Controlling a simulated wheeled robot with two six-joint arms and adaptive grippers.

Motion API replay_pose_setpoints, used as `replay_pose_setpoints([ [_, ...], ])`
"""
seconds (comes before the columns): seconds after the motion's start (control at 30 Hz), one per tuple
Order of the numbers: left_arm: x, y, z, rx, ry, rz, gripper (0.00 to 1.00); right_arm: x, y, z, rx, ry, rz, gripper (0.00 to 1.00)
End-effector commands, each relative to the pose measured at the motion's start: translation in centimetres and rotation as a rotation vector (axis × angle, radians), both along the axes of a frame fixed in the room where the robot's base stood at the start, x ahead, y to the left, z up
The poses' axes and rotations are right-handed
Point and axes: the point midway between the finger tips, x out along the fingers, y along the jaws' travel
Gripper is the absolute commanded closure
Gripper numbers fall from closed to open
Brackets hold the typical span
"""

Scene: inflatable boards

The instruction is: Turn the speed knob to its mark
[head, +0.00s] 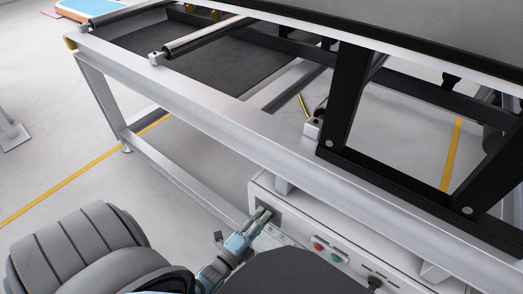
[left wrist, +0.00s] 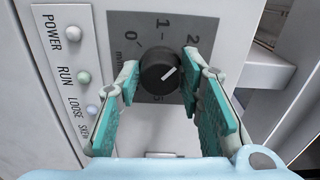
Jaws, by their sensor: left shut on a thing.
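The speed knob (left wrist: 159,71) is round and black, on a grey dial plate (left wrist: 185,24) with the figures 0, 1 and 2 visible in the left wrist view. Its white pointer line slants to the upper right, roughly toward the 2. The fingers partly hide the rest of the scale, and I cannot make out a separate mark. My left gripper (left wrist: 160,73) has its teal fingers on both sides of the knob and is shut on it. In the head view my left gripper (head: 262,217) reaches the white control box (head: 291,222). My right gripper is not in view.
Left of the dial are lamps labelled POWER, RUN and LOOSE SKEW (left wrist: 92,109). The control box also has a red button (head: 318,246) and a green button (head: 335,258). A grey machine frame (head: 190,98) runs above it. Open floor lies left.

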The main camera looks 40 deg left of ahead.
Motion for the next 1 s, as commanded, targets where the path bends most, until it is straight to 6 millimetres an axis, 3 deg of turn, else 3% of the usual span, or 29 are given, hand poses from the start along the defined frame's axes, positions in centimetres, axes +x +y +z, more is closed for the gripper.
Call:
replay_pose_setpoints([
  [0.67, 0.0, 0.0, 0.0, 0.066, -0.001, 0.0, 0.94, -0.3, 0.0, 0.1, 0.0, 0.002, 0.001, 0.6],
  [0.7, 0.0, 0.0, 0.1, 0.066, -0.001, 0.0, 0.6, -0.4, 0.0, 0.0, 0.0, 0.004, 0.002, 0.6],
  [0.8, 0.0, 0.0, 0.0, 0.066, -0.001, 0.0, 0.45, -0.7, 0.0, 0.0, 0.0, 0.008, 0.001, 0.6],
  [1.0, 0.0, 0.0, 0.0, 0.065, 0.0, 0.0, 0.45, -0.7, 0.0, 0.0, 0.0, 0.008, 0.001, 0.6],
])
